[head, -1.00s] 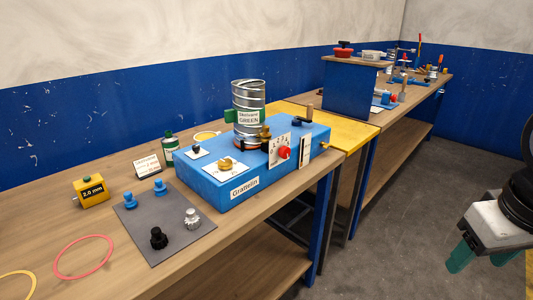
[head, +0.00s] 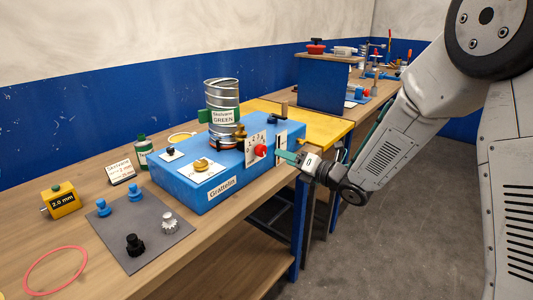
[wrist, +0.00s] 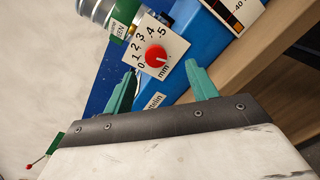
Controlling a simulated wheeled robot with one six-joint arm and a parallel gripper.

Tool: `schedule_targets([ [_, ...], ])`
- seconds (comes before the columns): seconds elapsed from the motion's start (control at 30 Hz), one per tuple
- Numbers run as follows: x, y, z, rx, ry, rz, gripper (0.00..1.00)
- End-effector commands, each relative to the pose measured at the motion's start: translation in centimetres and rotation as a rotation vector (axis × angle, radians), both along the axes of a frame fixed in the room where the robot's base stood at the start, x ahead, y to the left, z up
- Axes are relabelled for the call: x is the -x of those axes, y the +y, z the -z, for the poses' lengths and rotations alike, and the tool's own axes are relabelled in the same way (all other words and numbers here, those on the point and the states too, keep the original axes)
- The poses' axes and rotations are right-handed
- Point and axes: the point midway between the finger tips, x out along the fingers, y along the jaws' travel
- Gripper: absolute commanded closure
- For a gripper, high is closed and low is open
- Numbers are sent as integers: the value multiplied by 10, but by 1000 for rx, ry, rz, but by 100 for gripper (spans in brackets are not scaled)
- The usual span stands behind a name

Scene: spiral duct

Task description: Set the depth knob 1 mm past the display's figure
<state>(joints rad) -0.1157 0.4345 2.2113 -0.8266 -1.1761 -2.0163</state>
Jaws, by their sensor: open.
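The red depth knob (head: 261,150) sits on a white scale plate (head: 251,146) on the front of the blue machine (head: 205,182). In the wrist view the knob (wrist: 154,56) shows beside figures 0 to 5 and "mm"; I cannot tell its exact setting. The yellow display box (head: 63,200) reads "2.0 mm" and stands at the left of the bench. My gripper (head: 284,158) is open, just right of the knob in the head view. In the wrist view its teal fingers (wrist: 163,62) are either side of the knob, with nothing gripped; contact is unclear.
A second scale plate (head: 281,138) stands close right of the red knob. Loose blue, black and silver knobs lie on a grey mat (head: 158,232).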

Motion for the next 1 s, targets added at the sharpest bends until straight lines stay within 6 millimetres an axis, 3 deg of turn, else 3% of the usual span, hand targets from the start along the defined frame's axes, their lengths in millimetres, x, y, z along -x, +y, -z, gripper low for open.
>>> schedule_targets([
  [0.17, -1, 15, 5, -1, -64, -50, 43],
  [0.6, -40, 63, 4, -1, -65, -48, 43],
  [0.97, -44, 70, 4, -1, -63, -47, 43],
  [1.0, -44, 70, 4, -1, -63, -47, 48],
])
